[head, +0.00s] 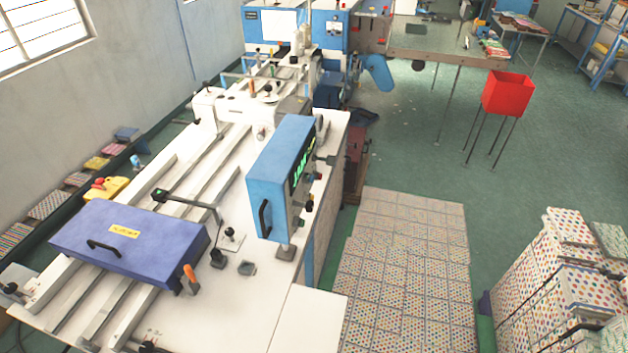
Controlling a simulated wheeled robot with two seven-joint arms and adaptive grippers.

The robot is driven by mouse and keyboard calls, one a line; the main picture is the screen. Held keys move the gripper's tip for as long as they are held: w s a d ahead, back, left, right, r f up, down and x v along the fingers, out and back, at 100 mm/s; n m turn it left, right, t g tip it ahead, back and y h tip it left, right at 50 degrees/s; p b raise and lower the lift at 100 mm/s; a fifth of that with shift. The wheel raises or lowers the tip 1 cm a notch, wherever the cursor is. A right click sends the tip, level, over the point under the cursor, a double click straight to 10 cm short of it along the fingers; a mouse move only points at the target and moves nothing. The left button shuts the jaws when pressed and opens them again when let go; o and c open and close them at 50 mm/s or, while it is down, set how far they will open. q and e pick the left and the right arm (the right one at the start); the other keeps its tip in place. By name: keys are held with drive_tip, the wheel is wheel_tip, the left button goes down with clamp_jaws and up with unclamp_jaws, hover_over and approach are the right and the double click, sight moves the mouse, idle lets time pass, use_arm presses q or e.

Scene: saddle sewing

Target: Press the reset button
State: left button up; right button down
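A blue control box (277,180) stands on a post on the white sewing machine table. Its right face carries a dark panel with a lit green display (301,168), seen at a steep angle. Several small knobs or buttons (309,206) show along that panel's edge. They are too small to read, and I cannot tell which one is the reset button. Neither of my grippers is in view.
The white machine table (240,300) has rails and a blue-purple cover (128,243) with a black handle. Patterned stacks (410,270) stand right of the table, with more stacks (560,285) at lower right. A red bin (507,93) stands farther back.

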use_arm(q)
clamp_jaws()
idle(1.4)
